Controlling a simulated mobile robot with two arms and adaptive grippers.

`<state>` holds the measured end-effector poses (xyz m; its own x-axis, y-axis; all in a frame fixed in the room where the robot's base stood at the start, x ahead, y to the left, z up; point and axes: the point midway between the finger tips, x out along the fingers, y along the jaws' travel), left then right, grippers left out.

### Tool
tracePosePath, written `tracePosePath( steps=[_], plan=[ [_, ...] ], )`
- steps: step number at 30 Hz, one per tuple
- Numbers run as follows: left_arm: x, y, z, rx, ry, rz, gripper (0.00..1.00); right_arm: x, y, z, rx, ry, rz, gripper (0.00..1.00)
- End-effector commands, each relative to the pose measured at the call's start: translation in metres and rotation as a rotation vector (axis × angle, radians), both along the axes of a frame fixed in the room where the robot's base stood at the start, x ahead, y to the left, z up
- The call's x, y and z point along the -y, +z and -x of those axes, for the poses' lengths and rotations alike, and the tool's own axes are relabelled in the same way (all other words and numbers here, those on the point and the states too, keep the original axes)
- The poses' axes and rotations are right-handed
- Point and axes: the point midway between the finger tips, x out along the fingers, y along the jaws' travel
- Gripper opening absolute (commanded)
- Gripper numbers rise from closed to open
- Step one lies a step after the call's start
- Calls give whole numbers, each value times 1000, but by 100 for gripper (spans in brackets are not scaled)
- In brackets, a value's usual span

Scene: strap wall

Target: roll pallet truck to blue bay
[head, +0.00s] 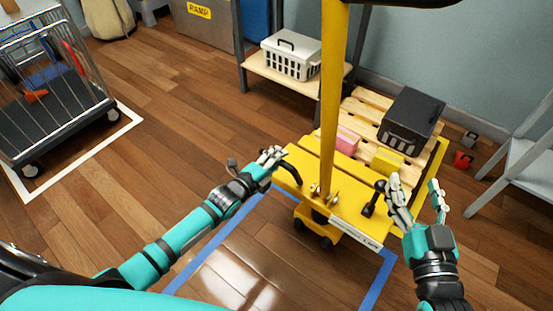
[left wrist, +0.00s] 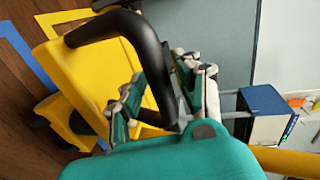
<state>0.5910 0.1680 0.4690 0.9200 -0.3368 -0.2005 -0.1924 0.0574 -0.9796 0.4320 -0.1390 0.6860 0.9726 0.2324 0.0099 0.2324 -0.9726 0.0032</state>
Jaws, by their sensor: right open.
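The yellow pallet truck (head: 345,218) stands ahead with a tall yellow mast (head: 333,90). A wooden pallet (head: 362,108) lies behind its front plate, carrying a black crate (head: 411,119), a pink box (head: 347,141) and a yellow box (head: 387,163). The blue bay outline (head: 215,247) is taped on the floor; the truck's near end overlaps its far part. My left gripper (head: 274,155) is shut around the truck's black left handle (head: 292,168), which also passes between its fingers in the left wrist view (left wrist: 158,75). My right gripper (head: 419,200) is open beside the black right handle (head: 374,198).
A wire cage cart (head: 50,85) stands at left within a white floor outline (head: 125,125). A shelf (head: 268,75) with a white basket (head: 291,56) stands behind the truck's left. A grey stand (head: 520,150) is at right. Bare wooden floor lies between cart and truck.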

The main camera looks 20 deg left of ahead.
Motion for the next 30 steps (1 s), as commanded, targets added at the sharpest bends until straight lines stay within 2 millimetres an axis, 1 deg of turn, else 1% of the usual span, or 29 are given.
tracePosePath(
  steps=[1,6,7,30],
  plan=[
    [0,0,0,0,0,0,24,0,0,0,0,0,0,60],
    [0,0,0,0,0,0,2,0,0,0,-1,0,0,60],
    [0,0,0,0,0,0,0,0,0,0,-1,0,0,60],
    [0,0,1,-1,0,1,0,0,0,0,-1,0,0,60]
  ],
)
